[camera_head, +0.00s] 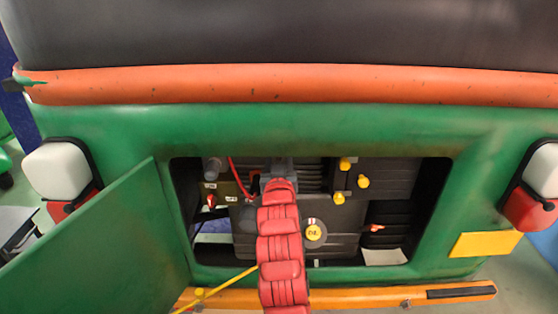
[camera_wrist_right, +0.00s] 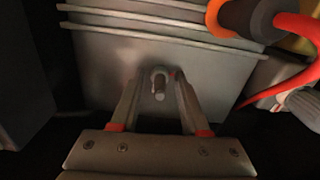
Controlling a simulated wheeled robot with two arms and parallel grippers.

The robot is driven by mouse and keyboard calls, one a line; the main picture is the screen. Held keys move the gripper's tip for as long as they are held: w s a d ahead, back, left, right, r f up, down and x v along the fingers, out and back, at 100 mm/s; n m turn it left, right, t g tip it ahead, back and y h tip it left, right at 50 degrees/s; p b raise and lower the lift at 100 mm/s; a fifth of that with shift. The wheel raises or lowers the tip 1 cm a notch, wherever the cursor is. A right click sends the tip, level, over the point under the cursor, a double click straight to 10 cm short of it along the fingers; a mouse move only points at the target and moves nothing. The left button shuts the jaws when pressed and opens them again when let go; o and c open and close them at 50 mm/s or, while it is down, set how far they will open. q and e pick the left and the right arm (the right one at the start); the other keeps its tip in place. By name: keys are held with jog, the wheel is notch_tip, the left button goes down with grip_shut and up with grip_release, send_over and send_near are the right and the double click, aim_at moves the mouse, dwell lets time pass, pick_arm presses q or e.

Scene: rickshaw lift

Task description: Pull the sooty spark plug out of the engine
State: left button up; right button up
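The spark plug (camera_wrist_right: 160,84) is a small grey stub standing out of the engine's grey finned block (camera_wrist_right: 185,58) in the right wrist view. My right gripper (camera_wrist_right: 158,80) is around it, one finger on each side. Gaps show between the fingers and the plug, so the gripper looks open. In the head view my red right arm reaches into the engine bay, its gripper (camera_head: 280,170) at the engine (camera_head: 315,180); the plug is hidden there. Soot on the plug is hard to tell. My left gripper is not in view.
A dark plug cap (camera_wrist_right: 250,18) with an orange ring and red cable (camera_wrist_right: 302,75) lies close at the upper right. The green door (camera_head: 110,240) stands open at the left. The bay's green frame surrounds the opening. Yellow caps (camera_head: 338,198) sit right of my arm.

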grip_shut()
jog(key=shift+s, duration=0.15)
jog(key=shift+s, duration=1.9)
jog(key=shift+s, duration=0.1)
jog(key=shift+s+b, duration=0.3)
jog(key=shift+s, duration=2.1)
